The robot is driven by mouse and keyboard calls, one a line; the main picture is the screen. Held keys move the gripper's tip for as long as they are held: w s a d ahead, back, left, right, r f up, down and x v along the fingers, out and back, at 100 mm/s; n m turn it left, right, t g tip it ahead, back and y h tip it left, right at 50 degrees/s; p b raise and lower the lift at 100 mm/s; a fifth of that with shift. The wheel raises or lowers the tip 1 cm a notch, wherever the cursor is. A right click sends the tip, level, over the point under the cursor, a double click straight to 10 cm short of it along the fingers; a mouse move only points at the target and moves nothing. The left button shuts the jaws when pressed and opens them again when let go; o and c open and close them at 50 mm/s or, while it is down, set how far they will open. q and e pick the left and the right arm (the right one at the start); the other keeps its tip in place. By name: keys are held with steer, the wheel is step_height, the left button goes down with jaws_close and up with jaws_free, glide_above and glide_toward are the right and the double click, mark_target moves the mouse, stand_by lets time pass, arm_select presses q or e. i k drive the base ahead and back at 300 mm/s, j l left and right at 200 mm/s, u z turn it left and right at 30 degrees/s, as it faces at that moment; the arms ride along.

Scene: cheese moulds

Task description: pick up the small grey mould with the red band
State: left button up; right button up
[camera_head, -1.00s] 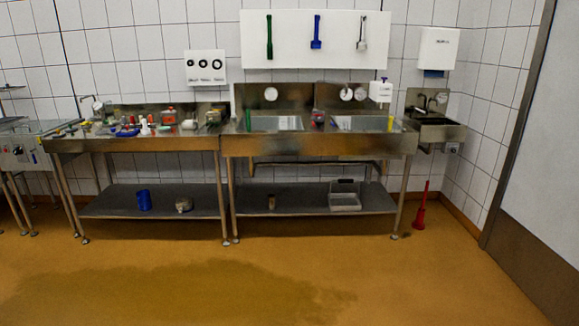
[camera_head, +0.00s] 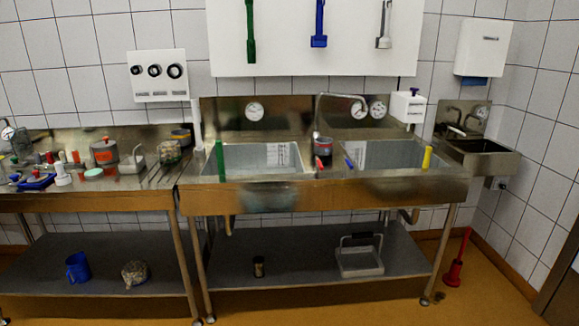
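A small grey round item with a red part (camera_head: 322,147) stands on the ledge between the two sink basins. A larger grey round item with an orange-red band (camera_head: 104,151) stands on the left worktop. Both are small in the picture, and I cannot tell for sure which one is the mould. Neither of my grippers is in view.
The steel sink unit (camera_head: 330,192) stands ahead, with the left worktop (camera_head: 90,200) beside it, cluttered with tools. A red plunger-like tool (camera_head: 456,262) stands on the floor at right.

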mark_target(323, 146)
steer(key=i+j+z, duration=0.2)
steer(key=i, duration=0.2)
steer(key=i+j+z, duration=0.15)
steer(key=i+l, duration=0.1)
steer(key=i, duration=0.25)
steer(key=i+l+u, duration=0.1)
steer(key=i, duration=0.25)
